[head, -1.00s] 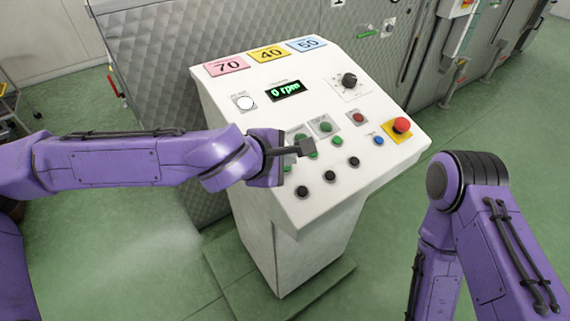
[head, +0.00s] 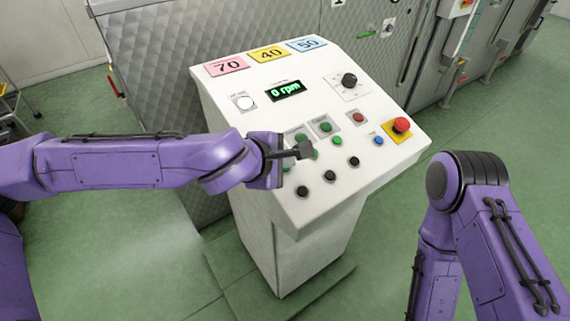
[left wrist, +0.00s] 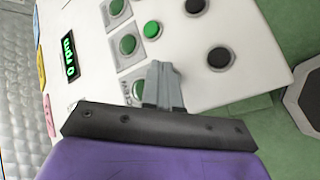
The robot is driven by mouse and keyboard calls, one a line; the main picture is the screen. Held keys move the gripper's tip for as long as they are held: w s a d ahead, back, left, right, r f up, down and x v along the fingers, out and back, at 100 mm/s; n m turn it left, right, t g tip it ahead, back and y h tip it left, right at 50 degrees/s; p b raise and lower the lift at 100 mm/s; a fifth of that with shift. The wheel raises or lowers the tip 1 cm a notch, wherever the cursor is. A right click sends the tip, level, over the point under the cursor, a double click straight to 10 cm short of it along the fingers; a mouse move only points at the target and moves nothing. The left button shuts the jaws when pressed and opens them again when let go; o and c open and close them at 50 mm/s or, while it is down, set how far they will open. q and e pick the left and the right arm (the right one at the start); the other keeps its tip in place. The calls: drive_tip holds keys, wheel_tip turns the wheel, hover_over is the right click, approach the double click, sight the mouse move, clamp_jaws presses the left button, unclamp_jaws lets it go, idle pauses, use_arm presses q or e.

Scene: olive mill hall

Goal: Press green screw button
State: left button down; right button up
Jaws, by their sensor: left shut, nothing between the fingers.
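The slanted white control panel (head: 240,125) carries several green buttons. One green button (head: 325,127) is on a grey plate, another (head: 337,140) is to its lower right, and others are partly behind my left gripper (head: 305,151). That gripper is shut and empty, its tips over the green button group; contact cannot be told. In the left wrist view the shut fingers (left wrist: 163,72) lie beside a partly covered green button (left wrist: 138,90), with a brighter green one (left wrist: 151,29) beyond the tips. My right gripper is out of view.
The display (head: 286,91) reads 0 rpm. A red emergency button (head: 401,125), a blue button (head: 378,141), a red button (head: 358,118), a black knob (head: 349,80) and several black buttons (head: 330,176) share the panel. Green floor (head: 440,135) is clear to its right.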

use_arm(q)
drive_tip(key=shift+w+a+f, duration=0.1)
drive_tip(key=shift+f, duration=0.3)
drive_tip(key=shift+r, duration=0.15)
idle(0.4)
drive_tip(key=shift+r+p, duration=0.65)
drive_tip(key=shift+p, duration=0.2)
drive_tip(key=shift+s, duration=0.2)
drive_tip(key=r+p, duration=0.3)
drive_tip(key=s+d+r+p, duration=0.1)
drive_tip(key=shift+s+r+p, duration=0.1)
drive_tip(key=shift+r+p, duration=0.2)
drive_tip(key=shift+r, duration=0.1)
